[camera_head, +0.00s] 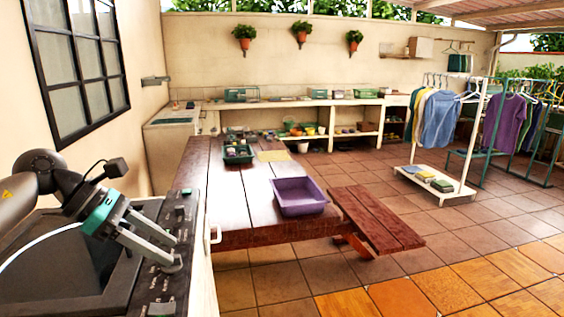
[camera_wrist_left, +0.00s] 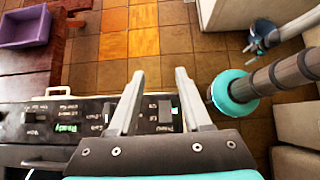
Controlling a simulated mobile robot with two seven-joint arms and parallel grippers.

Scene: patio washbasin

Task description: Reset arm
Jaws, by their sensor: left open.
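In the head view my left gripper (camera_head: 172,250) is at the lower left, over a dark control panel (camera_head: 160,290) with knobs and buttons. Its two grey fingers are apart with nothing between them. In the left wrist view the fingers (camera_wrist_left: 158,80) point across the same panel, which has a lit green "Ready" display (camera_wrist_left: 66,128). Contact with the panel cannot be told. A grey and teal arm, apparently my right one, shows at the right of the wrist view, with a small gripper-like end (camera_wrist_left: 262,38). Its finger state is unclear.
A brown wooden table (camera_head: 225,195) with a purple basin (camera_head: 298,196) and a green crate (camera_head: 238,152) stands beyond the panel. A bench (camera_head: 375,220) is beside it. Clothes racks (camera_head: 470,140) stand at the right. Tiled floor (camera_head: 400,295) is clear in front.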

